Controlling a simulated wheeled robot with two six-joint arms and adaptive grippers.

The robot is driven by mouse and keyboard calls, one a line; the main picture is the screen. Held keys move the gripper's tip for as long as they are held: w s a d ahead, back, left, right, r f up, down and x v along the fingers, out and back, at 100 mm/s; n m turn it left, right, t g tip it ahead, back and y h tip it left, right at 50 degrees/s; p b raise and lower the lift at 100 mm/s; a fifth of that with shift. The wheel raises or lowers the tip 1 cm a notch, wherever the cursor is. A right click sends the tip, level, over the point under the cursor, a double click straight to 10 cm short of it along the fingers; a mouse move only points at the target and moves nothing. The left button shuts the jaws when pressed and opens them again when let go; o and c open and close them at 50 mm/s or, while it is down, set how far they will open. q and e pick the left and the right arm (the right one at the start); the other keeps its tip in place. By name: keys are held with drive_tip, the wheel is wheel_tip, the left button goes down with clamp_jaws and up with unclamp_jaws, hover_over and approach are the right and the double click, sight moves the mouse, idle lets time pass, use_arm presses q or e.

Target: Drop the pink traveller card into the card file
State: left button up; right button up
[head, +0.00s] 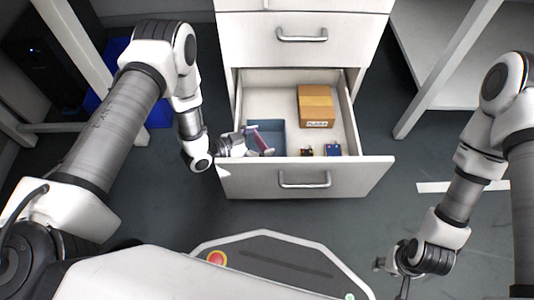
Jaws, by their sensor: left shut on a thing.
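The pink traveller card (263,140) is in the open drawer, held tilted by my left gripper (259,146). My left gripper reaches in over the drawer's left side and is shut on the card. A blue-grey open bin (279,127), which looks like the card file, stands in the drawer's left part. The card and gripper overlap its front part in the head view, and I cannot tell whether the card is inside or above it. My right gripper (394,275) is low at the right, away from the drawer, too small and turned to read its fingers.
The open drawer (350,165) has raised walls. A brown cardboard box (315,100) stands at its back right. Two small items, a dark one (306,152) and a blue one (333,149), lie near its front. The drawer's middle is bare.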

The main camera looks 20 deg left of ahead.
use_arm(q)
drive_tip(key=o, duration=0.6)
drive_tip(key=shift+c, duration=0.2)
drive_tip(key=v, duration=0.7)
drive_tip(key=shift+s+a, duration=0.15)
drive_tip(key=shift+r, duration=0.2)
